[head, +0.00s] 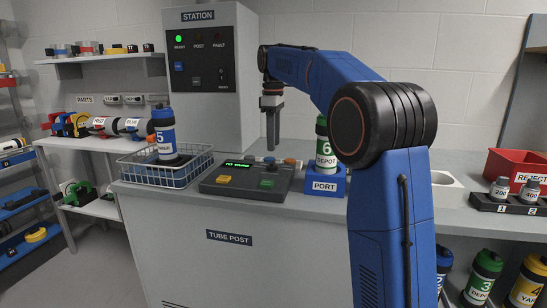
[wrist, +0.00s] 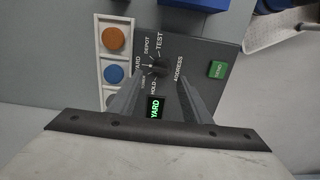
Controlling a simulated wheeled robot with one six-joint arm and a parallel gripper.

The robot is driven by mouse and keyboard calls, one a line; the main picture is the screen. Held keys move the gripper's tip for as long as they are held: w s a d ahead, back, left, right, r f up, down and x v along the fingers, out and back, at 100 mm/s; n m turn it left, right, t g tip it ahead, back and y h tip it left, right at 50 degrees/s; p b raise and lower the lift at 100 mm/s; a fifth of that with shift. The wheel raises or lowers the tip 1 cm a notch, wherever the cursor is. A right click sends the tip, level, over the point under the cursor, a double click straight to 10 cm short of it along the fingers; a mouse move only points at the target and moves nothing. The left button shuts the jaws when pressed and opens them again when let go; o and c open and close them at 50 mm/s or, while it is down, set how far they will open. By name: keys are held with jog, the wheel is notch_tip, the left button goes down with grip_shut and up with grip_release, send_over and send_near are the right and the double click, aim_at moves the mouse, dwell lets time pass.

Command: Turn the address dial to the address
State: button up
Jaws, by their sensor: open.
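The address dial (wrist: 158,68) is a dark round knob on the dark control panel (wrist: 205,48). Labels around it include YARD, DEPOT, TEST and HOLD, with ADDRESS beside it. A small white mark shows on its rim; I cannot tell surely which label it points to. The panel's display (wrist: 155,108) reads YARD in green. My gripper (wrist: 158,84) is open and empty, its fingers pointing at the dial from either side in the wrist view. In the head view my gripper (head: 272,146) points down just above the far side of the panel (head: 240,188); contact with the dial cannot be told.
A green button (wrist: 217,69) sits on the panel. A white strip (wrist: 102,68) with orange, blue and grey discs lies beside it. A wire basket (head: 150,178) with a blue carrier (head: 164,130) stands left; a green DEPOT carrier (head: 324,150) stands in the PORT block (head: 325,184) right.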

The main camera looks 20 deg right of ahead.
aim_at(274, 162)
jog(key=shift+f, duration=3.1)
jog(key=shift+c, duration=0.6)
jog(key=c, duration=0.9)
